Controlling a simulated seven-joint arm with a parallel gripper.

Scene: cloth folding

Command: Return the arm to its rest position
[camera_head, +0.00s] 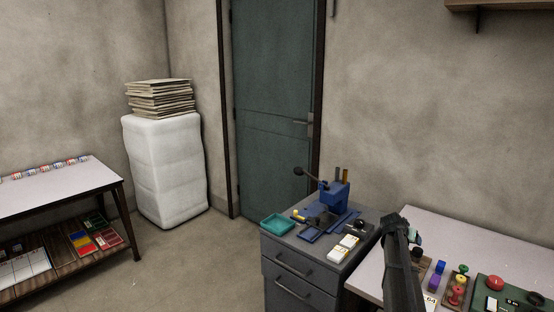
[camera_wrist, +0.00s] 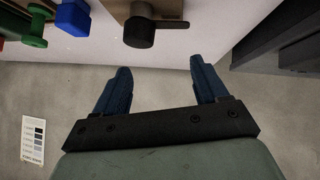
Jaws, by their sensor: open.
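My gripper (camera_wrist: 160,66) shows in the wrist view with its two blue fingers spread apart and nothing between them. Its fingertips point toward the edge of a white tabletop (camera_wrist: 202,12), with grey floor showing between and around the fingers. In the head view, my dark arm rises at the lower right, in front of the white-topped table (camera_head: 450,228) and beside the grey drawer cabinet (camera_head: 298,285). The fingers cannot be made out clearly there. No cloth can be made out in either view.
A dark knobbed object (camera_wrist: 140,30) stands at the tabletop edge ahead of the fingers, with blue (camera_wrist: 73,17) and green (camera_wrist: 32,28) pieces to its left. A blue press (camera_head: 333,195) and teal tray (camera_head: 277,224) sit on the cabinet. Open floor lies left of the cabinet.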

